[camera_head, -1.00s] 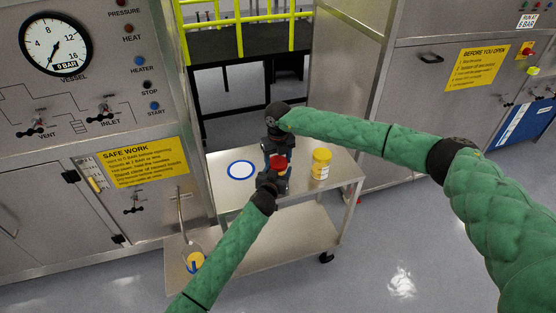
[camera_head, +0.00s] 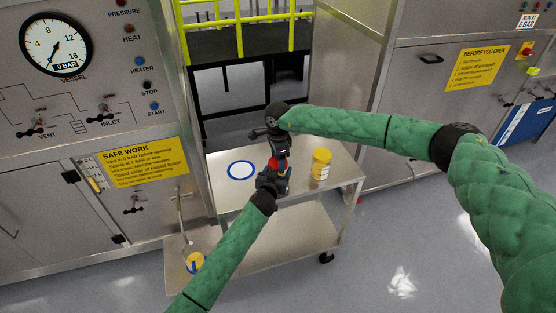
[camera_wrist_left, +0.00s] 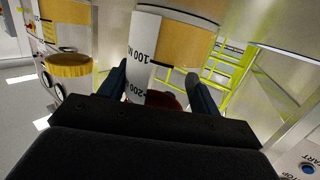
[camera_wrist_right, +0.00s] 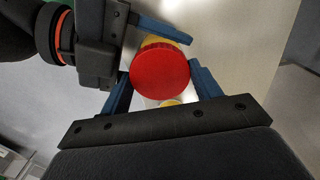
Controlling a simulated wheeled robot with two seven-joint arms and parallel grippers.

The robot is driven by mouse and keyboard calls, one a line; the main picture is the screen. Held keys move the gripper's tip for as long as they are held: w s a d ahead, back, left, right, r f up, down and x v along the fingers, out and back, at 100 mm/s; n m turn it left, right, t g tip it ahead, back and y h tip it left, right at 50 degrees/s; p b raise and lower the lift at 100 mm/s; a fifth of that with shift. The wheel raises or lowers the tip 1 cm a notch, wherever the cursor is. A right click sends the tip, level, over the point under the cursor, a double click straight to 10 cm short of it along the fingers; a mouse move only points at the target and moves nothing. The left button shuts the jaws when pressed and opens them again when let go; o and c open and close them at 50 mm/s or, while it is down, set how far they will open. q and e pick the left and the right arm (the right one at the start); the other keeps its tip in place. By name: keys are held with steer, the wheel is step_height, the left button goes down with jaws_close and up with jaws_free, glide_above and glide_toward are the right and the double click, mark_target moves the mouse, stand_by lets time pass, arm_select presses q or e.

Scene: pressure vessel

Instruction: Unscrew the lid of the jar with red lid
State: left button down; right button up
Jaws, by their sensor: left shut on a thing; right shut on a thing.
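The jar with red lid is held above the cart between my two grippers. In the head view only a little of its red lid (camera_head: 273,163) shows. In the right wrist view the round red lid (camera_wrist_right: 160,72) sits between the blue fingers of my right gripper (camera_head: 276,138), which is shut on it. My left gripper (camera_head: 270,182) is below and shut on the jar body. The jar body (camera_wrist_left: 143,50), with a white graduated label and yellow contents, fills the space between its fingers in the left wrist view. The grippers hide most of the jar.
A yellow-lidded jar (camera_head: 321,163) stands to the right on the steel cart (camera_head: 225,201). A blue ring mark (camera_head: 241,170) is on the cart's left part, with bare top around it. Steel cabinets flank the cart, and a yellow railing (camera_head: 240,20) stands behind.

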arm_select(q)
steer(key=shift+s, duration=0.1)
arm_select(e)
steer(key=n, duration=0.5)
steer(key=shift+w+r, duration=0.1)
steer(key=shift+w, duration=0.1)
steer(key=shift+r, duration=0.45)
steer(key=shift+c, duration=0.2)
steer(key=shift+r, duration=0.35)
steer(key=shift+s+r, duration=0.1)
steer(key=shift+r, duration=0.2)
steer(key=shift+r, duration=1.95)
arm_select(q)
steer(key=shift+c, duration=1.2)
jaws_free()
